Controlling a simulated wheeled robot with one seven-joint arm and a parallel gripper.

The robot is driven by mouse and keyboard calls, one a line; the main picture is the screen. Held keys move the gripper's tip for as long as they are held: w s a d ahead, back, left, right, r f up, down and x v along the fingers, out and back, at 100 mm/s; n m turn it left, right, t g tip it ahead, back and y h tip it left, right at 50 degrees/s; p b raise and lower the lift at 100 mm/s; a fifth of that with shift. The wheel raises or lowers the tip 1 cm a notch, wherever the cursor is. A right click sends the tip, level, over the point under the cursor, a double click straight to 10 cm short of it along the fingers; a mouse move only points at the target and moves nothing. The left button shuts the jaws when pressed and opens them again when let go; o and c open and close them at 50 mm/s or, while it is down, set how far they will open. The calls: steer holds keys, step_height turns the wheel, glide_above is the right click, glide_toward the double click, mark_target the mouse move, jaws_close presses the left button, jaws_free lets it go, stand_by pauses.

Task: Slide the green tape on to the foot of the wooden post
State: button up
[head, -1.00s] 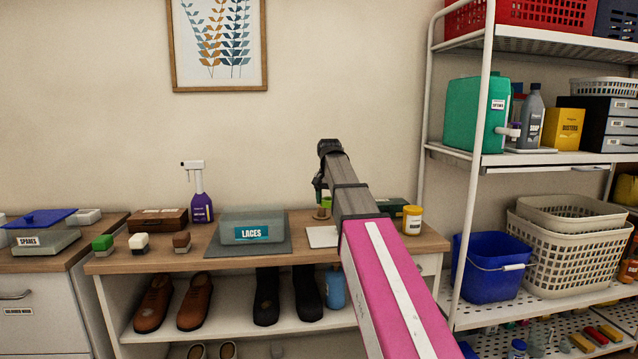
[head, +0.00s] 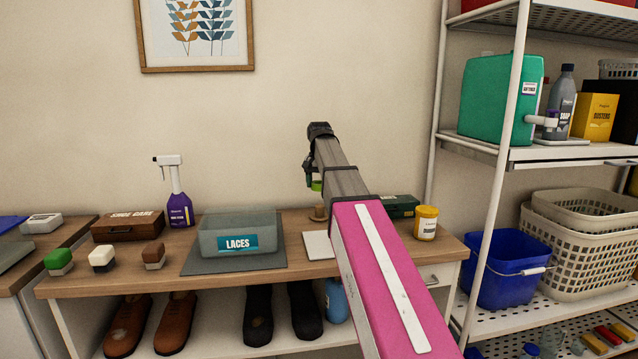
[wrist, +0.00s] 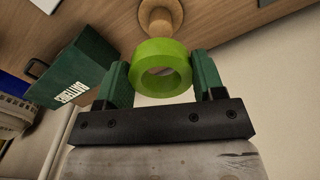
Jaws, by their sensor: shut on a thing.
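The green tape (wrist: 150,54) is a bright lime ring. My gripper (wrist: 162,75) is shut on it, with a dark green finger on each side. The wooden post (wrist: 158,22) shows just beyond the tape in the wrist view, its wide round foot partly cut by the top edge. In the head view the tape (head: 317,186) hangs from my gripper (head: 312,178) above the post (head: 319,213) on the bench. The tape appears apart from the post. My arm hides part of the bench just to the right.
A dark green box (head: 399,206) and a yellow-lidded tub (head: 426,223) stand right of the post. A white sheet (head: 318,245) lies in front. The laces box (head: 238,233) sits on a grey mat at left. A metal shelf upright (head: 505,150) rises at right.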

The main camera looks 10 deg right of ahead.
mark_target(319, 205)
steer(key=shift+f, duration=0.1)
steer(key=shift+f, duration=2.4)
steer(key=shift+f, duration=1.65)
stand_by(3.8)
